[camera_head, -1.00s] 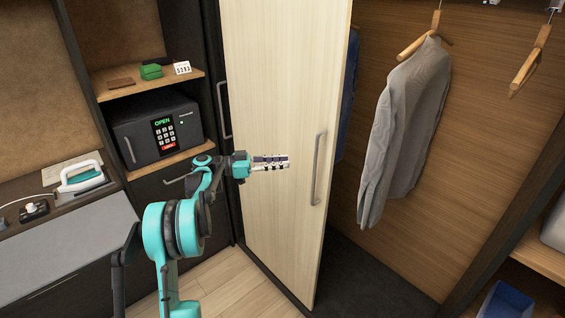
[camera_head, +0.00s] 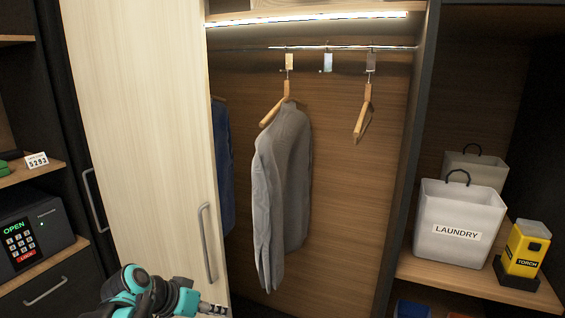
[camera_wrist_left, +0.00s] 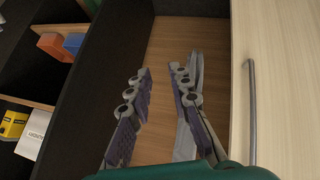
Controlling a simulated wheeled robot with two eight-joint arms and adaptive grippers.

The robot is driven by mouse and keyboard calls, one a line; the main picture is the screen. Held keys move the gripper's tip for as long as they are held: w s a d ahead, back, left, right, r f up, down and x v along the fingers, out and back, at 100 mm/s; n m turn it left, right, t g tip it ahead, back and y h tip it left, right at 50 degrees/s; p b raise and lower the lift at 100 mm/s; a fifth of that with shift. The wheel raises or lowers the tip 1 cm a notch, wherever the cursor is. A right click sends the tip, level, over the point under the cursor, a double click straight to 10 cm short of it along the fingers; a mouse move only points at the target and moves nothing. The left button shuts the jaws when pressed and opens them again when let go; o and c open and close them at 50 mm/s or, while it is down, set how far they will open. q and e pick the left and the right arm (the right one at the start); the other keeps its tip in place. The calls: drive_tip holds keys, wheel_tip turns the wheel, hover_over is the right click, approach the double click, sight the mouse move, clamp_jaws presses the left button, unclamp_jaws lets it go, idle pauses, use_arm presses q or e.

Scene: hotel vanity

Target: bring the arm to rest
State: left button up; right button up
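My left arm comes in at the bottom left of the head view, folded low in front of the open wardrobe door (camera_head: 140,130). My left gripper (camera_head: 214,309) is at the bottom edge, below the door's handle (camera_head: 207,243), and is partly cut off. In the left wrist view the gripper's two fingers (camera_wrist_left: 161,72) are apart with nothing between them. The door's pale panel (camera_wrist_left: 285,90) and handle stand right of the fingers in that view. My right gripper is not in view.
A grey shirt (camera_head: 282,195) and an empty hanger (camera_head: 365,113) hang on the wardrobe rail. A laundry bin (camera_head: 458,222) and a yellow torch (camera_head: 523,250) stand on the right shelf. An open-marked safe (camera_head: 52,222) is at the left.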

use_arm(q)
drive_tip(key=s+a+f+n+y, duration=0.1)
drive_tip(key=s+f, duration=0.3)
drive_tip(key=s, duration=0.4)
drive_tip(key=s+a+f+n+t+y, duration=0.1)
drive_tip(key=s+f+y, duration=0.3)
drive_tip(key=s, duration=0.4)
drive_tip(key=shift+n+y, duration=0.3)
drive_tip(key=shift+n, duration=0.3)
